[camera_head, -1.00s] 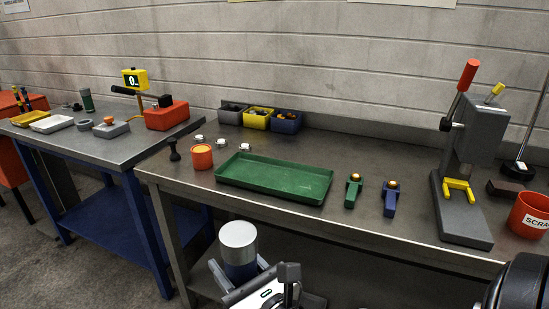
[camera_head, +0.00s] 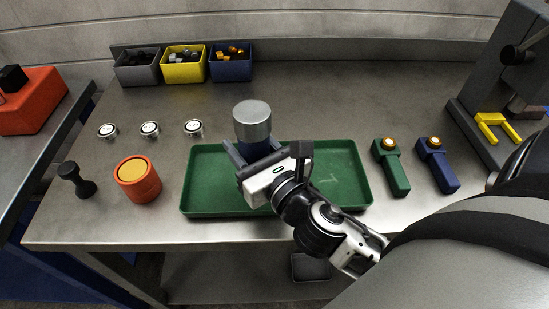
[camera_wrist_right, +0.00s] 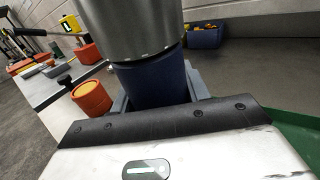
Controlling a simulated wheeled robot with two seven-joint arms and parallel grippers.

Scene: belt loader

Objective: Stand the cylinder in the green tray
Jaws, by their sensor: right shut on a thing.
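The cylinder (camera_head: 252,121) has a silver upper part and a dark blue lower part. My right gripper (camera_head: 246,153) is shut on its blue part and holds it upright over the back left part of the green tray (camera_head: 345,172). In the right wrist view the blue part (camera_wrist_right: 152,84) sits between the grey fingers. The cylinder's bottom is hidden by the gripper, so I cannot tell whether it touches the tray floor. The tray holds nothing else that I can see. My left gripper is not in view.
An orange pot (camera_head: 137,182) and a black knob-shaped piece (camera_head: 76,180) stand left of the tray. Several small silver discs (camera_head: 150,129) lie behind it. Green (camera_head: 391,167) and blue (camera_head: 438,166) tools lie to the right. Small bins (camera_head: 184,65) stand at the back.

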